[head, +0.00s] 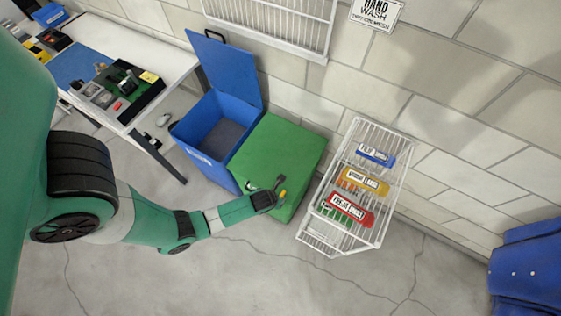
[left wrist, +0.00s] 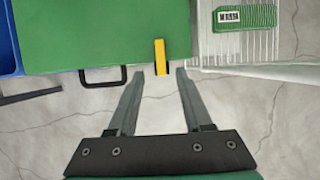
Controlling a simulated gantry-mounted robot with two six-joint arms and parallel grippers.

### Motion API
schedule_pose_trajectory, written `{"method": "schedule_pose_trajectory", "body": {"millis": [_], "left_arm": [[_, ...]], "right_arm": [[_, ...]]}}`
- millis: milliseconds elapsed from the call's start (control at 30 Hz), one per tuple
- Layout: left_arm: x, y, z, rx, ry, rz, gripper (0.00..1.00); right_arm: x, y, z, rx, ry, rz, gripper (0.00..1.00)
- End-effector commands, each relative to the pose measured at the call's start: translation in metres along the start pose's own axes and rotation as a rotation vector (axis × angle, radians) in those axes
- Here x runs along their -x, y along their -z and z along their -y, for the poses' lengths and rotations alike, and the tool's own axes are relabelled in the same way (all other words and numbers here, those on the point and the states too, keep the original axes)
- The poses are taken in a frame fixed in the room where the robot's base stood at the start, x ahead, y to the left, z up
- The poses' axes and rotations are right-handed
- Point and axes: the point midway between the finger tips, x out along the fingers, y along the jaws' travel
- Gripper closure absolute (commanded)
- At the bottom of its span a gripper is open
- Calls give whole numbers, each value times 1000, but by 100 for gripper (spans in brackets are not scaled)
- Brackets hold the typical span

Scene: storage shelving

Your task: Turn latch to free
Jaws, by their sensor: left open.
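A green lidded bin (head: 275,160) stands on the floor between an open blue bin and a wire rack. A yellow latch (left wrist: 160,57) sits on its front edge in the left wrist view, pointing straight down over the edge; in the head view the latch (head: 282,194) is small beside my fingers. My left gripper (head: 280,188) is open and empty. In the left wrist view its two fingers (left wrist: 157,76) reach toward the latch, one on each side of its lower end, with gaps on both sides. Whether they are at the latch's depth is hard to tell. My right gripper is not in view.
The blue bin (head: 184,139) with raised lid stands left of the green one. A black handle (left wrist: 104,77) is left of the latch. The white wire rack (head: 322,210) stands close on the right. A workbench (head: 170,62) is at upper left; floor in front is clear.

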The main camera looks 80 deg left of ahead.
Motion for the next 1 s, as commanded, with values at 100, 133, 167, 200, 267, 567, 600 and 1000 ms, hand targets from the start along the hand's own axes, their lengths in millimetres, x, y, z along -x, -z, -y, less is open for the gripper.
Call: {"method": "schedule_pose_trajectory", "body": {"millis": [100,133,167,200,267,567,600,1000], "left_arm": [[-36,3,0,3,0,0,50],[-42,4,0,2,-1,-1,50],[-48,3,0,2,0,-1,50],[-53,2,0,1,0,-1,50],[-59,2,0,0,-1,-2,50],[-69,0,0,0,1,0,50],[-69,0,0,0,1,0,50],[-69,0,0,0,1,0,100]], "right_arm": [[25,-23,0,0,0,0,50],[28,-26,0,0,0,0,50],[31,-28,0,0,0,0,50],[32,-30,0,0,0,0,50],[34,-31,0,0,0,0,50],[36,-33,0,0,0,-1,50],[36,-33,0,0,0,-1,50],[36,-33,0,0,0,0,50]]}}
